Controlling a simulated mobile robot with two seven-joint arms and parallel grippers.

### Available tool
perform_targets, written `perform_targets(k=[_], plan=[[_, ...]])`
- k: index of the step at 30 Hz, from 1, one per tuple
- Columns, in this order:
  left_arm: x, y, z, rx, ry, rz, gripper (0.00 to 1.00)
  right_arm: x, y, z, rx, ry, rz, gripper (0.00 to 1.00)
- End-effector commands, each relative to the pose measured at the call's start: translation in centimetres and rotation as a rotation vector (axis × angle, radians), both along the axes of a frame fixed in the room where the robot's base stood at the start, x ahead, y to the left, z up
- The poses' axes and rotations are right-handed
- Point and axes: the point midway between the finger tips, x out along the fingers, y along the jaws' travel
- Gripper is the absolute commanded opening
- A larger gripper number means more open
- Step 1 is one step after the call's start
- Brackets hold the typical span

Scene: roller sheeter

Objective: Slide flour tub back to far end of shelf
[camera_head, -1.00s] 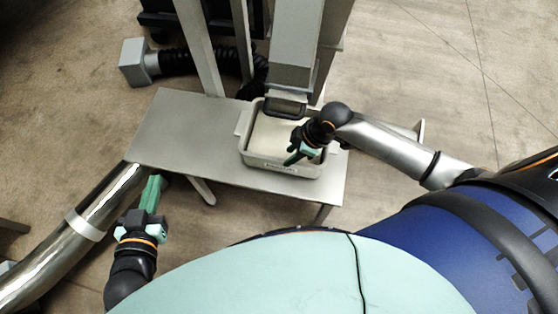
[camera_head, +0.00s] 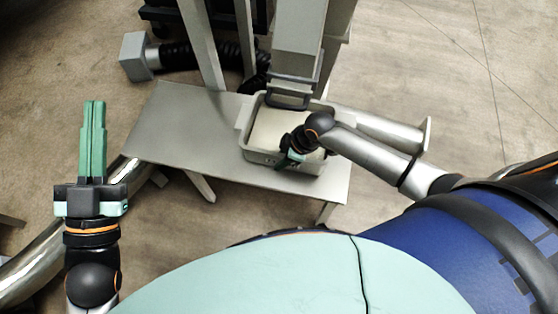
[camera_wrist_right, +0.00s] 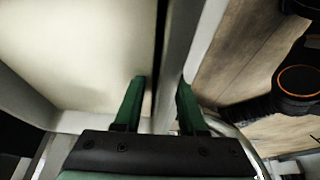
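The flour tub (camera_head: 262,157) is a grey rectangular bin with pale flour inside, on the right part of the metal shelf (camera_head: 180,125). It also shows in the right wrist view (camera_wrist_right: 196,45). My right gripper (camera_head: 290,160) is at the tub's near wall. In the right wrist view its green fingers (camera_wrist_right: 160,100) are apart, one on the flour side and one on the outer side of the wall. I cannot tell whether either touches it. My left gripper (camera_head: 93,105) is left of the shelf, with its fingers together and empty.
A grey machine column (camera_head: 300,45) stands at the shelf's back, its lower end close to the tub's back rim. The shelf's left part is bare.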

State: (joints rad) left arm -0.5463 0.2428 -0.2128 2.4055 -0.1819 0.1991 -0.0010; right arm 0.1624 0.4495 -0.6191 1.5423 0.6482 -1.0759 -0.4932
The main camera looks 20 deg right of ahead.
Motion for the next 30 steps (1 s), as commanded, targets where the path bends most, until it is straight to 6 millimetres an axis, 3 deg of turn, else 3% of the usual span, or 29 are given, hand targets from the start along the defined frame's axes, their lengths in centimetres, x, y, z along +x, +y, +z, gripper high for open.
perform_targets(k=[9, 23, 30], plan=[[-2.4, -0.5, 4.1, 0.003, -0.204, -0.038, 0.00, 0.4, 0.6, -1.8, 0.000, -0.002, 0.001, 0.40], [-3.0, -0.6, 5.0, 0.002, -0.248, -0.047, 0.00, 0.5, 0.7, -2.0, -0.001, -0.001, 0.001, 0.40], [-3.0, -0.6, 5.1, 0.002, -0.248, -0.047, 0.00, 0.5, 0.7, -2.0, -0.001, -0.001, 0.001, 0.14]])
